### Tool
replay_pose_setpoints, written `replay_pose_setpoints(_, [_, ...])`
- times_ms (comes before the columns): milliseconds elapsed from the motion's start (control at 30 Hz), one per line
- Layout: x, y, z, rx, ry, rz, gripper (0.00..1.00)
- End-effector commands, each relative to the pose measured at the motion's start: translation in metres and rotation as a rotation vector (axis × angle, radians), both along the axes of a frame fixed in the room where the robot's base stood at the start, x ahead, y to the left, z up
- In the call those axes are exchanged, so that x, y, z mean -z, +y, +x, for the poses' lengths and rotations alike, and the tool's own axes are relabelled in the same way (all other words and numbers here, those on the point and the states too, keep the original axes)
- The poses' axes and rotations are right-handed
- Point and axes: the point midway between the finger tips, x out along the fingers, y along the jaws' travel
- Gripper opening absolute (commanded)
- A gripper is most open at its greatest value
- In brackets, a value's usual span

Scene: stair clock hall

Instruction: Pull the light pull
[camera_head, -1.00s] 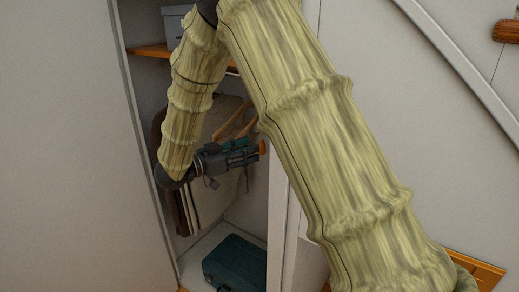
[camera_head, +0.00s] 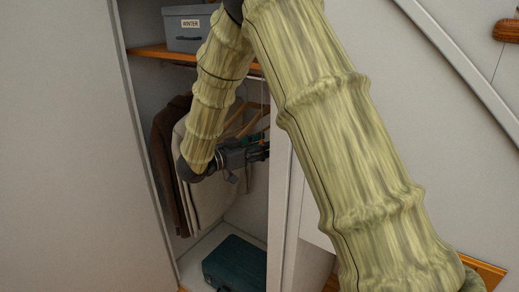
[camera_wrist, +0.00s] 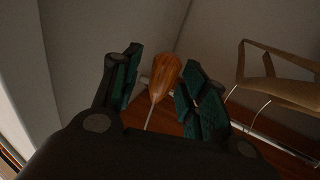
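The light pull (camera_wrist: 164,77) is a brown wooden knob, wide at one end and tapering to a pale cord. It shows in the wrist view between the two green-padded fingers of my gripper (camera_wrist: 160,62). The gripper is open, with a gap on the left of the knob and a narrow one on the right. In the head view my gripper (camera_head: 259,151) is inside the closet, close to the right-hand door frame. I cannot make out the light pull there; the frame or gripper hides it.
The closet holds coats (camera_head: 170,150), wooden hangers (camera_head: 243,122), a grey box (camera_head: 188,28) on a shelf (camera_head: 150,51), and a teal case (camera_head: 235,265) on the floor. The white door frame (camera_head: 282,205) stands close right of my gripper.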

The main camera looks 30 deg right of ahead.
Motion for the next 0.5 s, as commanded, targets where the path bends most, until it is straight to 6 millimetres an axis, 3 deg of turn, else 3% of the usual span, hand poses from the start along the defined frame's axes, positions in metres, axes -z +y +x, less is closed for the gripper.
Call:
replay_pose_setpoints(33, [0.0, 0.0, 0.0, 0.0, 0.0, 0.0, 0.33])
replay_pose_setpoints(200, [0.0, 0.0001, 0.0, 0.0, 0.0, 0.0, 0.04])
replay_pose_setpoints(500, [0.0013, 0.0001, 0.0, 0.0, 0.0, 0.0, 0.03])
